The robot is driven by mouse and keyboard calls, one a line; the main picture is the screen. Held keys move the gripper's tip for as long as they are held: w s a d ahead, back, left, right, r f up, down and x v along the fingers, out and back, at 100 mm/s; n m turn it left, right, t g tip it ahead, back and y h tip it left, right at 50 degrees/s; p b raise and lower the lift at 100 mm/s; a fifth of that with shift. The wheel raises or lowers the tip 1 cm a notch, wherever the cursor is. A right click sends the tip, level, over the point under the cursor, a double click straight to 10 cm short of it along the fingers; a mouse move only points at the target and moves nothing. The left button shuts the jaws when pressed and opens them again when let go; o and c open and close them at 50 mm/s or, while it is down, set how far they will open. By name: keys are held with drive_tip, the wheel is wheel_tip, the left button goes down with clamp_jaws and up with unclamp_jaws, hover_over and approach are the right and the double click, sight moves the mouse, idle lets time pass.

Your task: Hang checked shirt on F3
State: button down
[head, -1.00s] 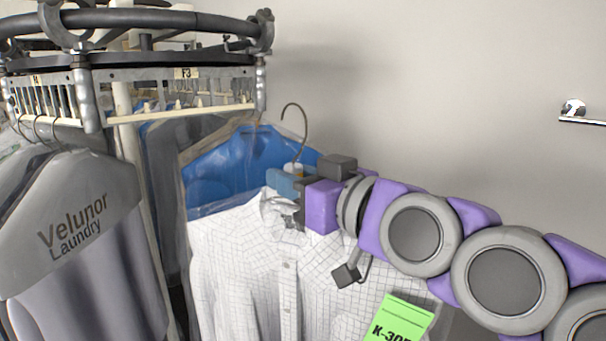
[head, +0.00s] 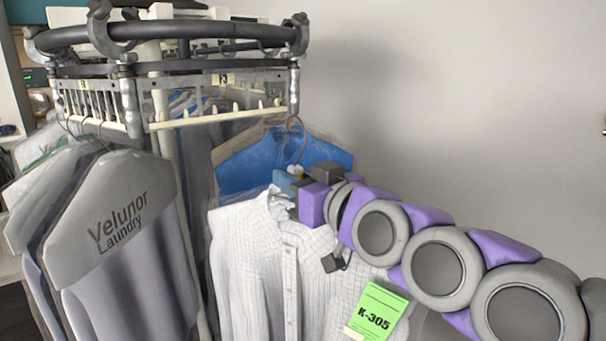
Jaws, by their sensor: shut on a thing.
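The white checked shirt (head: 262,262) hangs upright from a hanger whose hook (head: 297,138) points up. A green tag marked K-305 (head: 375,312) is on its front. My gripper (head: 292,186) is shut at the hanger's neck, just above the collar; its fingertips are partly hidden. The F3 label (head: 222,79) sits on the metal plate of the round rail (head: 190,36). Below it runs a pale pegged bar (head: 215,116). The hook appears just right of and below this bar's right end; I cannot tell the depth between them.
Grey covered garments marked Velunor Laundry (head: 118,225) hang at the left section. A blue garment or cover (head: 240,165) in clear plastic hangs behind the shirt. A pale upright post (head: 163,110) stands under the rail. The wall at right is clear.

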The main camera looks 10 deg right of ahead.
drive_tip(key=p+x, duration=1.2)
drive_tip(key=x, duration=0.8)
drive_tip(key=shift+w+p, duration=0.2)
drive_tip(key=shift+p, duration=0.2)
idle(0.6)
drive_tip(key=shift+a+r, duration=0.1)
drive_tip(key=shift+a, duration=0.05)
drive_tip(key=shift+w+a, duration=0.15)
drive_tip(key=shift+w, duration=0.15)
idle(0.5)
drive_tip(key=shift+p+x, duration=0.3)
drive_tip(key=shift+x, duration=2.1)
drive_tip(key=shift+r, duration=0.1)
drive_tip(key=shift+f+b, duration=0.9)
drive_tip(key=shift+f, duration=0.5)
drive_tip(key=c, duration=0.8)
unclamp_jaws()
